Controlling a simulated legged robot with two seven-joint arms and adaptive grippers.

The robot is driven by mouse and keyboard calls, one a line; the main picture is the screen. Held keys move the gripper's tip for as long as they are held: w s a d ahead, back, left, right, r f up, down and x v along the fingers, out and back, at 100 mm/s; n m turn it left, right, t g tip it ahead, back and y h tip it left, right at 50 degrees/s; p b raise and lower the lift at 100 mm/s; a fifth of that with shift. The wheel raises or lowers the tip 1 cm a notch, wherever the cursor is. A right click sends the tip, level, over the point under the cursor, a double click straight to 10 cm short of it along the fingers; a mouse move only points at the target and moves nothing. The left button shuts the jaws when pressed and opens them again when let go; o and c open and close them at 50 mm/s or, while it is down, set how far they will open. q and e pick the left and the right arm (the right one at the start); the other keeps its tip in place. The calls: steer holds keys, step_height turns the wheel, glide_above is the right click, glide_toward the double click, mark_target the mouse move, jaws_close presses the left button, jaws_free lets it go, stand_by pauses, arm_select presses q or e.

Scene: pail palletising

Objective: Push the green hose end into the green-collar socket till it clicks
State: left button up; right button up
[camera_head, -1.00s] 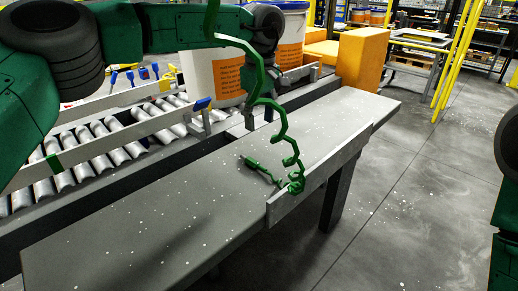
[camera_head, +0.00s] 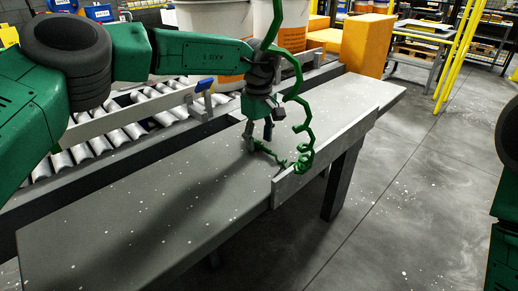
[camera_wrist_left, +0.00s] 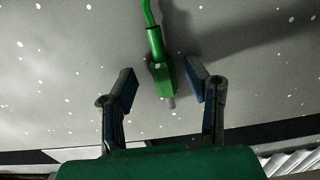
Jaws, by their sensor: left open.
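The green hose (camera_head: 302,128) hangs in a coil from above and rests near the bench's right rail. Its green hose end (camera_wrist_left: 165,75) lies on the grey bench top, with a grey tip towards my wrist. In the head view the hose end (camera_head: 265,150) is partly covered by my fingers. My left gripper (camera_head: 258,143) points down over it. In the left wrist view the fingers of my left gripper (camera_wrist_left: 160,70) are spread on either side of the hose end, with gaps. No green-collar socket can be made out. My right gripper is out of view.
The bench top (camera_head: 130,215) is clear on the left, with a raised rail (camera_head: 328,155) on its right edge. Behind it run conveyor rollers (camera_head: 95,148) and a blue-topped bracket (camera_head: 205,86). Large white pails (camera_head: 212,18) stand beyond, beside an orange block (camera_head: 367,45).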

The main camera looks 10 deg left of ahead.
mark_target(259, 142)
arm_select(q)
steer(key=shift+a+f, duration=0.35)
steer(key=shift+f, duration=0.3)
steer(key=shift+a, duration=0.25)
steer(key=shift+d, duration=0.4)
steer(key=c, duration=0.9)
steer(key=shift+d, duration=0.2)
jaws_close()
steer(key=shift+d+r, duration=0.1)
steer(key=shift+d, duration=0.05)
steer(key=shift+a+r, duration=0.15)
steer(key=shift+a, duration=0.15)
step_height(259, 142, up, 9)
steer(key=p, duration=0.2)
steer(key=shift+d+f+p, duration=0.15)
steer(key=shift+f+p, duration=0.05)
steer(key=shift+p, duration=0.1)
steer(key=shift+r, duration=0.55)
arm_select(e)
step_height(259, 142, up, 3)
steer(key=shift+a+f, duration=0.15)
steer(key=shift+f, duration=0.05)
